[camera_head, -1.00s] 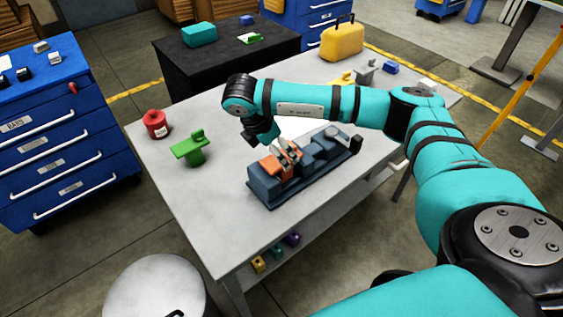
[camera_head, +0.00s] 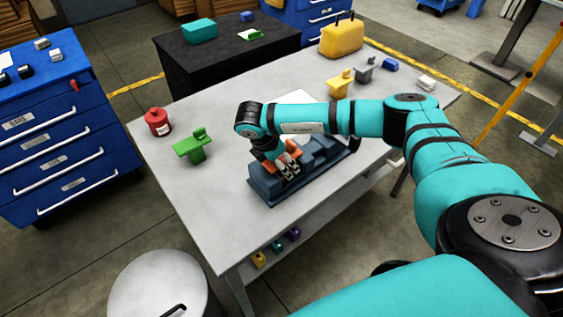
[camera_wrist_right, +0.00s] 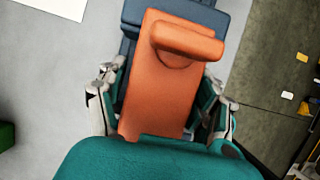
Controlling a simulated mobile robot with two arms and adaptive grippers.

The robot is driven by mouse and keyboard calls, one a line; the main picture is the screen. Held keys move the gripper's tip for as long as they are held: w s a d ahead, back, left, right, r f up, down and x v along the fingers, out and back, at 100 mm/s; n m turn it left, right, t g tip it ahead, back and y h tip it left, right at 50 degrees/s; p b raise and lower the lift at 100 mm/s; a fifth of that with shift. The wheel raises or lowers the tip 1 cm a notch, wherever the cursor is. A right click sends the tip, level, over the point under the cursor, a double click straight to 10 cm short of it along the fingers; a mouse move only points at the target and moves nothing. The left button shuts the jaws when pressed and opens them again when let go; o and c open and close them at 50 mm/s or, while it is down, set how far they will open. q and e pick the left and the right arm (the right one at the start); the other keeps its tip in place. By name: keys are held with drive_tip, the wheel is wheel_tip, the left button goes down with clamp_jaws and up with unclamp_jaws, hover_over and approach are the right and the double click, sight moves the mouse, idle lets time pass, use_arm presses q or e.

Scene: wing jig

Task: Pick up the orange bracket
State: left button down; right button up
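The orange bracket (camera_head: 294,151) sits on the dark blue-grey wing jig (camera_head: 264,190) on the table, partly hidden by my right gripper in the head view. In the right wrist view the orange bracket (camera_wrist_right: 160,95) shows as a flat plate with a raised rounded block at its far end. My right gripper (camera_head: 289,169) is right over it, pointing down. In the right wrist view its fingers stand on either side of the plate, with a visible gap at each side, so it looks open around the bracket. My left gripper is not in view.
A yellow bracket (camera_head: 341,83), a grey bracket (camera_head: 364,69) and a yellow case (camera_head: 341,38) are at the back. The table's front left is bare.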

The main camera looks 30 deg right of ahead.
drive_tip(key=c, duration=1.1)
drive_tip(key=shift+r, duration=0.1)
drive_tip(key=shift+c, duration=0.2)
